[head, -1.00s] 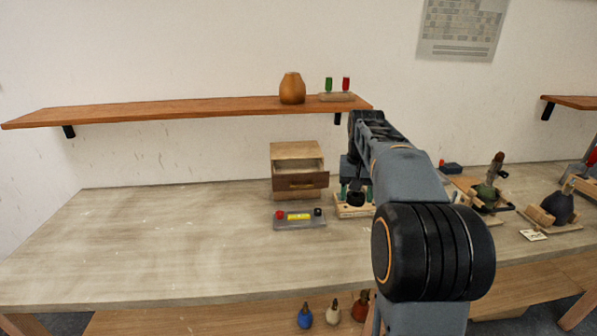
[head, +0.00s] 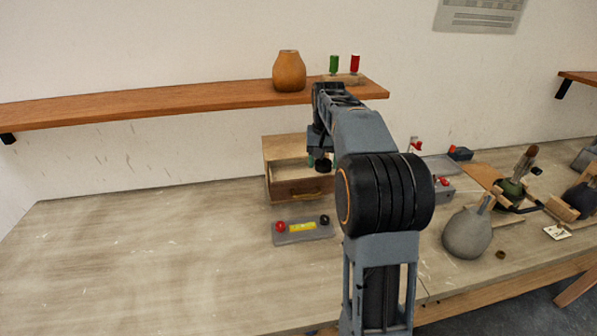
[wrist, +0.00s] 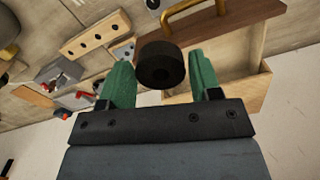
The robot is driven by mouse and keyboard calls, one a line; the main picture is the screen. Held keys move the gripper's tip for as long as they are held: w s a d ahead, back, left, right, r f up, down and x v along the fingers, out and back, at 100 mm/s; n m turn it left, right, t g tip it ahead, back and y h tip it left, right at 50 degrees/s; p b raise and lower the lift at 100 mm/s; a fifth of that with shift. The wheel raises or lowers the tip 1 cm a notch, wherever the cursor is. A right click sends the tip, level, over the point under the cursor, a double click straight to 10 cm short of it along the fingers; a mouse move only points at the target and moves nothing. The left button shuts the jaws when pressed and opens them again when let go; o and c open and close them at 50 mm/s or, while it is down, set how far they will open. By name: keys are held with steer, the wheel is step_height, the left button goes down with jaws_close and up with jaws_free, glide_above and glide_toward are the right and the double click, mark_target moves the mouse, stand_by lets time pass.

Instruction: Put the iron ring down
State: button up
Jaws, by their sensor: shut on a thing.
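The iron ring (wrist: 160,65) is a thick, dark cylinder with a hole, seen between the green fingertips of my gripper (wrist: 161,76) in the wrist view. My gripper is shut on it. In the head view my gripper (head: 318,158) hangs by the right part of the open drawer (head: 302,188), with the dark ring (head: 322,166) at its tips. The ring looks held above the drawer's level; the exact height is hard to tell. My arm hides what lies just right of the drawer.
A battery block (head: 303,230) with red and black terminals sits before the drawer. A shelf (head: 190,103) holds an orange vase (head: 289,71). The table's left side is clear.

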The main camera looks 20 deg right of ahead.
steer(key=w+f+p, duration=0.1)
steer(key=w+f, duration=0.1)
steer(key=w+a+f, duration=0.1)
steer(key=w+f, duration=0.1)
steer(key=w, duration=0.1)
steer(key=w+a+f+p, duration=0.1)
steer(key=w+f, duration=0.1)
steer(key=w, duration=0.1)
steer(key=shift+w+f+p, duration=0.25)
steer(key=shift+f+p, duration=0.05)
steer(key=shift+w+a+f, duration=0.2)
steer(key=shift+w+f, duration=0.3)
steer(key=shift+f, duration=0.2)
steer(key=shift+f+p, duration=0.3)
steer(key=shift+f, duration=1.25)
steer(key=shift+f, duration=0.1)
steer(key=o, duration=1)
